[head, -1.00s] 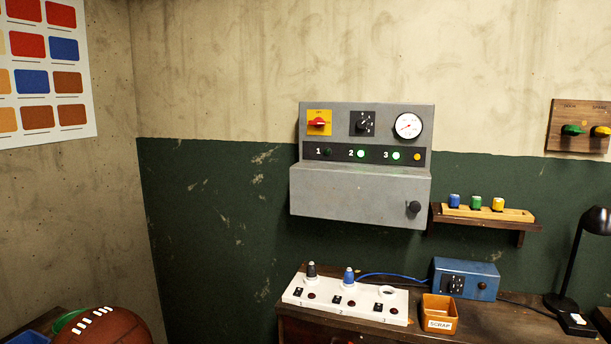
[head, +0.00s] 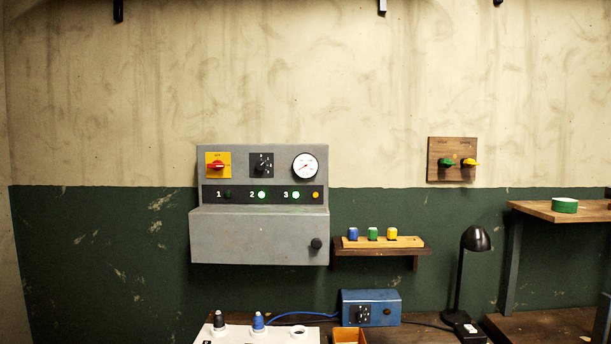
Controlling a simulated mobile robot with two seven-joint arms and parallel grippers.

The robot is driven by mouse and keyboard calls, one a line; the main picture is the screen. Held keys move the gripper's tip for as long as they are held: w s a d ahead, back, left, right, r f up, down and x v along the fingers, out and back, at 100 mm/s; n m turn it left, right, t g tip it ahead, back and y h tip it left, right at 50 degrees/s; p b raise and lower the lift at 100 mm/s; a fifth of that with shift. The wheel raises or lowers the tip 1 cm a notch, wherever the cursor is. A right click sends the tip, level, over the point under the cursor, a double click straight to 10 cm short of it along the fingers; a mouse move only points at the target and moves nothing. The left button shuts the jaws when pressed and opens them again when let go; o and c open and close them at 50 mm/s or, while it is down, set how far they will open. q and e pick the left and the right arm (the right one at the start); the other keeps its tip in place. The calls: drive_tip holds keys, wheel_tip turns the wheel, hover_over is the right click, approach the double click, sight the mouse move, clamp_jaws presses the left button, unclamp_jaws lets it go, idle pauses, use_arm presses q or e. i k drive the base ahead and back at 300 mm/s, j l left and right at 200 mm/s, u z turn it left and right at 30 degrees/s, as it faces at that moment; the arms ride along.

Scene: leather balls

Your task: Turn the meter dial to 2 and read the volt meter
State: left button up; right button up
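The grey control panel (head: 260,234) is on the wall left of centre in the head view. Its black meter dial (head: 261,166) sits between a red rotary switch on a yellow plate (head: 217,165) and the round white volt meter (head: 305,166). The dial's position and the meter reading are too small to tell. Below them, lamps 2 (head: 262,195) and 3 (head: 296,195) glow green, lamp 1 (head: 228,195) is dark, and a small amber lamp (head: 315,195) is at the right. Neither gripper is in view.
A bench below holds a white strip with plugs (head: 225,335), a blue box (head: 371,308), an orange scrap box (head: 348,335) and a black lamp (head: 476,240). A small shelf (head: 380,250) carries coloured blocks. A wooden switch board (head: 453,160) hangs at right.

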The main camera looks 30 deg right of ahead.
sight(261, 165)
drive_tip(key=z, duration=0.8)
drive_tip(key=i+l+u, duration=0.1)
drive_tip(key=i+l, duration=0.15)
drive_tip(key=l, duration=0.2)
drive_tip(key=i+u, duration=0.05)
